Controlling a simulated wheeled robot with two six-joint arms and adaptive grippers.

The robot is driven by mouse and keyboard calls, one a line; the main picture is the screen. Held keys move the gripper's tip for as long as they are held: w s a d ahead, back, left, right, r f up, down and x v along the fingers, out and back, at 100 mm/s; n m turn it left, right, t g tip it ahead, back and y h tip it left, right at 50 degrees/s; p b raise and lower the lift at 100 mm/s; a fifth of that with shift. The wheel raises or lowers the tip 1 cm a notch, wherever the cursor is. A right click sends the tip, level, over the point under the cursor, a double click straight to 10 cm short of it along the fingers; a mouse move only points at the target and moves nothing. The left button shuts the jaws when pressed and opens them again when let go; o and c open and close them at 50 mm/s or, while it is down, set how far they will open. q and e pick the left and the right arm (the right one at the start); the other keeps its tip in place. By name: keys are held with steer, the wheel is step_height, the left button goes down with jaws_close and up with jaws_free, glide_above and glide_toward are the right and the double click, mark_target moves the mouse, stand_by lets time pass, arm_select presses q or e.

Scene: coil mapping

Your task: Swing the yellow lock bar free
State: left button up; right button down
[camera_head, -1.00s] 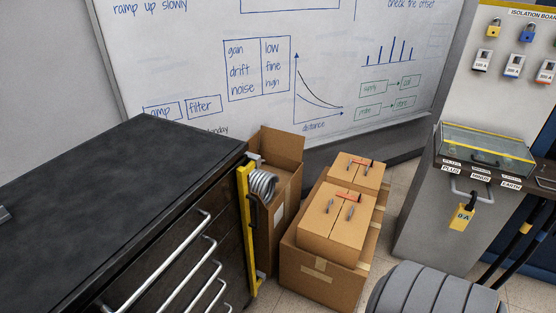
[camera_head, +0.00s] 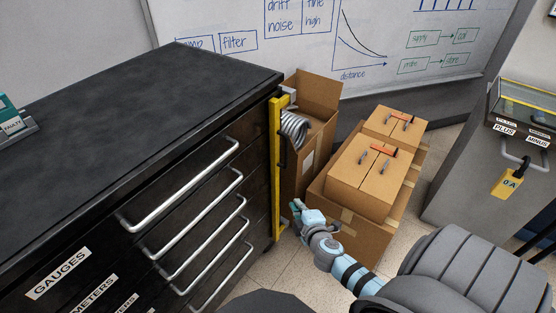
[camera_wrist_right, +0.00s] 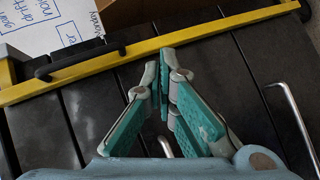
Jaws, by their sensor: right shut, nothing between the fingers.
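The yellow lock bar (camera_head: 277,165) stands upright along the right front edge of the dark drawer cabinet (camera_head: 150,130). In the right wrist view the bar (camera_wrist_right: 215,29) runs across the upper part of the picture, with a black handle (camera_wrist_right: 80,61) on it. My right gripper (camera_head: 296,207) is low, just right of the bar's lower part in the head view. In the right wrist view its fingers (camera_wrist_right: 163,82) are shut and empty, with the tips close to the bar; I cannot tell if they touch it. My left gripper is not in view.
An open carton (camera_head: 318,92) and stacked cardboard boxes (camera_head: 358,178) stand just to the right. Silver drawer handles (camera_head: 180,185) stick out from the cabinet front. Some floor (camera_head: 275,268) shows below the gripper.

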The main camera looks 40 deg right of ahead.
mark_target(274, 139)
arm_select(q)
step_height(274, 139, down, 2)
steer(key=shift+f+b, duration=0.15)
steer(key=shift+b, duration=0.4)
arm_select(e)
steer(key=w+r+n+t, duration=0.3)
steer(key=r+t, duration=0.1)
steer(key=r, duration=0.9)
steer(key=shift+w+a+h, duration=0.4)
steer(key=shift+a, duration=0.05)
steer(key=x, duration=1)
steer(key=shift+b, duration=0.35)
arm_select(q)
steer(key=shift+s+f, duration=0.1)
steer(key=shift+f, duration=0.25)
